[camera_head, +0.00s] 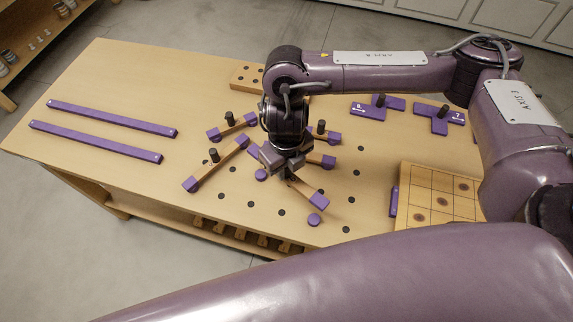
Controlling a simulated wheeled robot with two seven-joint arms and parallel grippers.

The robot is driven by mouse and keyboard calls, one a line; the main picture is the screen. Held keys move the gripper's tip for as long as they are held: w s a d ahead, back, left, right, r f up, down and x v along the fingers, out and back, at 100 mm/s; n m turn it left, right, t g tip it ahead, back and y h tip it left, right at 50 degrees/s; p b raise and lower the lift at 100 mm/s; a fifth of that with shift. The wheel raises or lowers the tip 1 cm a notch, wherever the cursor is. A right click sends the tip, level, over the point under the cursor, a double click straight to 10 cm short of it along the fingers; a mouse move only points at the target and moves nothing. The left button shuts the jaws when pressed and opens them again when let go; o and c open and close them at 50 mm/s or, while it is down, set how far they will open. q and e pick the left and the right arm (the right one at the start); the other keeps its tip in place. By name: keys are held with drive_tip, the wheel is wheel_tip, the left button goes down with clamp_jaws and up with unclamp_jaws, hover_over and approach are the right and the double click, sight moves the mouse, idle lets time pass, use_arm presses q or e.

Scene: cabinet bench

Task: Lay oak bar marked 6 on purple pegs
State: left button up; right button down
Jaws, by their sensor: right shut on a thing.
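My right gripper (283,160) comes down over the middle of the bench and is shut on an oak bar (305,188) with a purple end toward the front right. I cannot tell how far the bar is above the bench. My left gripper is not in view.
Other oak bars with purple ends lie around, two at left (216,164) (232,125) with black knobs. Two long purple strips (110,118) lie far left. Purple pieces marked 6 (370,111) and 7 (438,115) lie at back right. A gridded board (433,212) is at right.

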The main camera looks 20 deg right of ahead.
drive_tip(key=shift+f+b, duration=0.55)
drive_tip(key=shift+f, duration=0.3)
drive_tip(key=shift+f, duration=0.1)
drive_tip(key=shift+f+b, duration=0.2)
drive_tip(key=shift+b, duration=0.1)
wheel_tip(320, 180, down, 7)
drive_tip(key=b, duration=0.5)
drive_tip(key=shift+r+b, duration=0.2)
drive_tip(key=shift+b, duration=0.1)
drive_tip(key=shift+f+b, duration=0.35)
drive_tip(key=shift+f, duration=0.2)
idle(0.9)
drive_tip(key=shift+f, duration=0.35)
drive_tip(key=shift+f+b, duration=0.15)
drive_tip(key=shift+b, duration=0.25)
idle(0.3)
idle(0.5)
